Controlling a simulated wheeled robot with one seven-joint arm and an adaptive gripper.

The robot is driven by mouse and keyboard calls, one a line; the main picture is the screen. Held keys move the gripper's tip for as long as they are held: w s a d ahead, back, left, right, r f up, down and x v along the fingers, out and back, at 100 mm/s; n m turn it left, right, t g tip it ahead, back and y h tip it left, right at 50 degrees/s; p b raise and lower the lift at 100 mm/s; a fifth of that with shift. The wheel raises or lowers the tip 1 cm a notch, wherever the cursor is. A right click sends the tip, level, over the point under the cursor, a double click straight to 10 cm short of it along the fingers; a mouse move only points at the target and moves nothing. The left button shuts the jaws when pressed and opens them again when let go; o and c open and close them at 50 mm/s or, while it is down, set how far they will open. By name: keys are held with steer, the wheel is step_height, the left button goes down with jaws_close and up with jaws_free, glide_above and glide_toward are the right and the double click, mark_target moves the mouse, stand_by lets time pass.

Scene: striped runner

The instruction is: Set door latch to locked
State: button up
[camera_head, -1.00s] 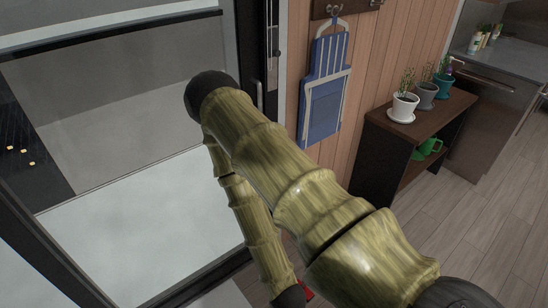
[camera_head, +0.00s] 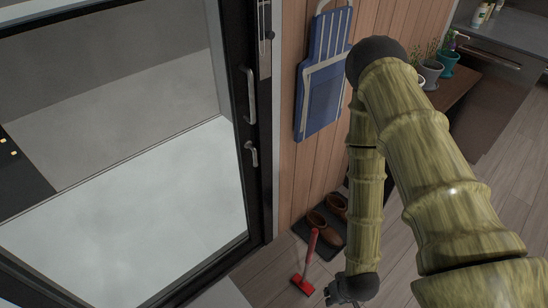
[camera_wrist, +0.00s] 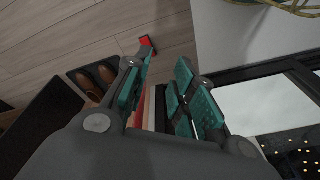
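The glass door (camera_head: 130,215) has a dark frame (camera_head: 240,130) on the left of the head view. A grey pull handle (camera_head: 250,95) is on the frame, with a smaller grey lever, seemingly the latch (camera_head: 251,154), below it. Whether the latch is locked cannot be told. My gripper (camera_head: 347,292) is low at the bottom of the head view, right of the door and well apart from the latch. In the wrist view my gripper (camera_wrist: 160,76) has its teal-padded fingers spread, with nothing seen held between them. The latch is not clear in the wrist view.
A red long-handled tool (camera_head: 310,255) is by the floor near my gripper. Brown shoes (camera_head: 325,229) lie on a dark mat by the wood wall. A dark shelf with potted plants (camera_head: 430,72) stands right.

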steer(key=w+a+f+n+t+y+b, duration=0.1)
steer(key=w+a+t+b, duration=0.1)
steer(key=w, duration=0.6)
steer(key=w+a+n+t+y+b, duration=0.1)
steer(key=w+a+t+b, duration=0.15)
steer(key=w, duration=0.45)
steer(key=n+t+y+b, duration=0.6)
steer(key=n+y+b, duration=0.1)
steer(key=y, duration=0.3)
glide_toward(255, 159)
steer(key=f, duration=0.1)
steer(key=x, duration=1)
steer(key=shift+w+f+p, duration=0.1)
steer(key=shift+w+p, duration=0.3)
steer(key=shift+w, duration=0.1)
jaws_close()
